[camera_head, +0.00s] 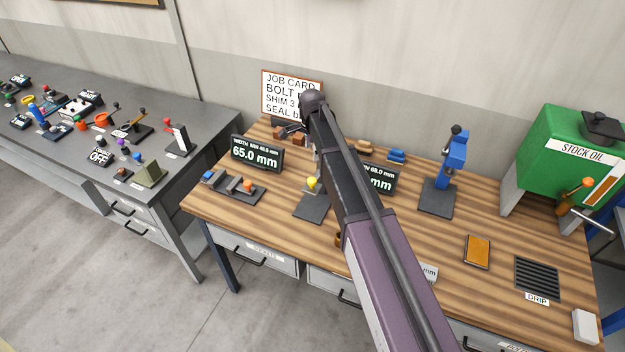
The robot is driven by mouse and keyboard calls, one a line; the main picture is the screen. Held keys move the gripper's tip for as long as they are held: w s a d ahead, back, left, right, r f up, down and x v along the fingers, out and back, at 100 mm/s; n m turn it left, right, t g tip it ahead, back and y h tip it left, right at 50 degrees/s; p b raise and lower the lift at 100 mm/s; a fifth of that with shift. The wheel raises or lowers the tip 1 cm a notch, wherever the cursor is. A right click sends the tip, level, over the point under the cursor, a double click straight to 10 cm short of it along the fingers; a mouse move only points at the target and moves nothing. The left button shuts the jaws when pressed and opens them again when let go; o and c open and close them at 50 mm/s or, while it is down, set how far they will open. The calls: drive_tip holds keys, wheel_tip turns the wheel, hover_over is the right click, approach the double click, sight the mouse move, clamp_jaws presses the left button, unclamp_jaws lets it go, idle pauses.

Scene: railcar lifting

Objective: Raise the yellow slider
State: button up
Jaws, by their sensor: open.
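The yellow slider (312,183) is a small yellow knob low on an upright grey stand. Its dark flat base (312,206) rests on the wooden bench, left of my arm. My arm crosses the middle of the view and hides part of the stand's upper length.
A display reading 65.0 mm (257,154) and a grey gauge with an orange knob (236,187) stand to the left. A second display (382,180) is partly covered by my arm. A blue press (447,172) and green oil tank (567,150) stand right on the wooden bench (420,225).

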sight(312, 179)
drive_tip(key=shift+f, duration=0.15)
wheel_tip(312, 179, down, 14)
drive_tip(key=b, duration=1.3)
drive_tip(key=shift+r+b, duration=0.25)
drive_tip(key=shift+b, duration=0.1)
